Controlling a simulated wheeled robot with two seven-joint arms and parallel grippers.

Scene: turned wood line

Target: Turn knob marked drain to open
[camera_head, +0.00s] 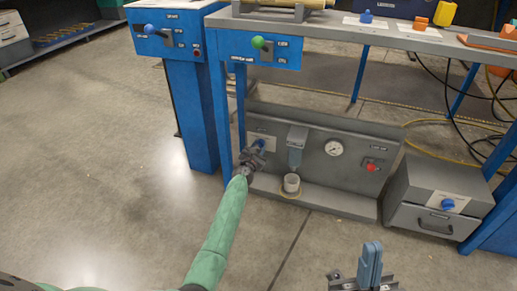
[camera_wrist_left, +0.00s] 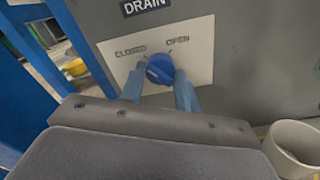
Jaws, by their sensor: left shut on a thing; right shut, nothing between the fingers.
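The drain knob (camera_wrist_left: 160,69) is a round blue knob on a white plate (camera_wrist_left: 125,45) marked CLOSED on the left and OPEN on the right, under a DRAIN label (camera_wrist_left: 145,6). In the left wrist view, the fingers of my left gripper (camera_wrist_left: 161,88) are on both sides of the knob and shut on it. The knob's pointer is hard to make out. In the head view, my left gripper (camera_head: 257,147) reaches the left end of the low grey panel (camera_head: 320,170). My right gripper (camera_head: 371,262) is shut and empty at the bottom, away from the panel.
A white cup (camera_head: 291,183) stands on the panel's ledge below a grey-blue filter bowl (camera_head: 296,152). A gauge (camera_head: 334,148) and a red knob (camera_head: 371,167) are to the right. A grey drawer box (camera_head: 437,205) stands farther right. Blue table legs stand left of the panel.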

